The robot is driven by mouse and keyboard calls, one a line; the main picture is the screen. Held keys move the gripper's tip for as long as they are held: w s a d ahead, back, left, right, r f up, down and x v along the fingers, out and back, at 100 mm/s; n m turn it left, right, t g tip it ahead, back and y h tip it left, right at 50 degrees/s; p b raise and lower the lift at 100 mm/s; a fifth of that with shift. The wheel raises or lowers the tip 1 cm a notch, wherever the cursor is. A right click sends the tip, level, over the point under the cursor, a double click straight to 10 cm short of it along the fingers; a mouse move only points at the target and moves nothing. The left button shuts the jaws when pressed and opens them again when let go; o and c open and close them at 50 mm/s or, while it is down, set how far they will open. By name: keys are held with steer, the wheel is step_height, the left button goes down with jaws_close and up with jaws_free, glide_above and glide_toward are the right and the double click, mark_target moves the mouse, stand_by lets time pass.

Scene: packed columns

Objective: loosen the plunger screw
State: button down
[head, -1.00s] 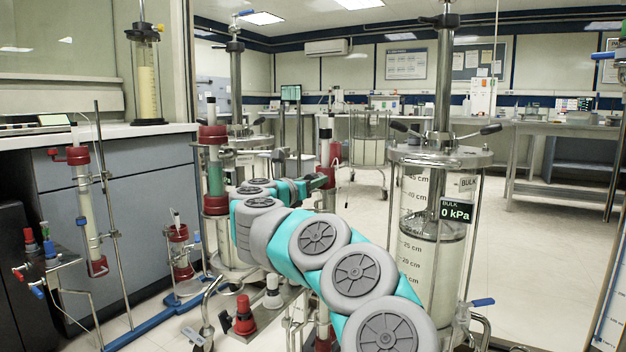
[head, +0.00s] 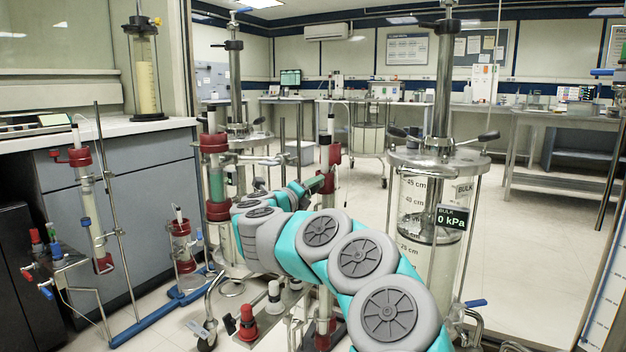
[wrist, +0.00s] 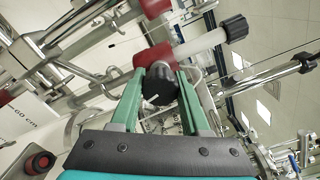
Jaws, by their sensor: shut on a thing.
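The plunger screw shows in the wrist view as a black knob (wrist: 160,88) with a white line on it. It sits at the red collar (wrist: 154,58) of a column with a white plunger rod (wrist: 203,45) ending in a black cap. My gripper (wrist: 161,76) has its two green fingers on either side of the knob and is shut on it. In the head view my gripper (head: 316,185) is at the red-collared column (head: 329,160), left of the large clear column. My own arm covers the knob there.
A large clear column (head: 428,215) with a 0 kPa display (head: 453,217) stands close right of my arm. Another column with green packing (head: 216,182) stands left. A blue-footed stand (head: 160,318) and loose red and white fittings (head: 247,323) are low at left. Open floor lies behind right.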

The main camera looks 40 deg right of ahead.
steer(key=n+p, duration=0.2)
steer(key=n, duration=0.1)
steer(key=n+p, duration=0.1)
steer(key=p, duration=0.1)
steer(key=shift+r+n, duration=0.25)
steer(key=shift+n, duration=0.05)
steer(key=n+p, duration=0.4)
steer(key=shift+n, duration=0.3)
steer(key=n+p, duration=0.2)
steer(key=n, duration=0.1)
steer(key=shift+f+n, duration=0.1)
steer(key=shift+n, duration=0.2)
steer(key=n, duration=0.4)
steer(key=shift+f+p, duration=0.1)
steer(key=shift+p, duration=0.25)
steer(key=n, duration=0.8)
steer(key=shift+n, duration=0.3)
steer(key=n, duration=0.4)
steer(key=shift+f+n, duration=0.1)
steer(key=shift+n, duration=1.7)
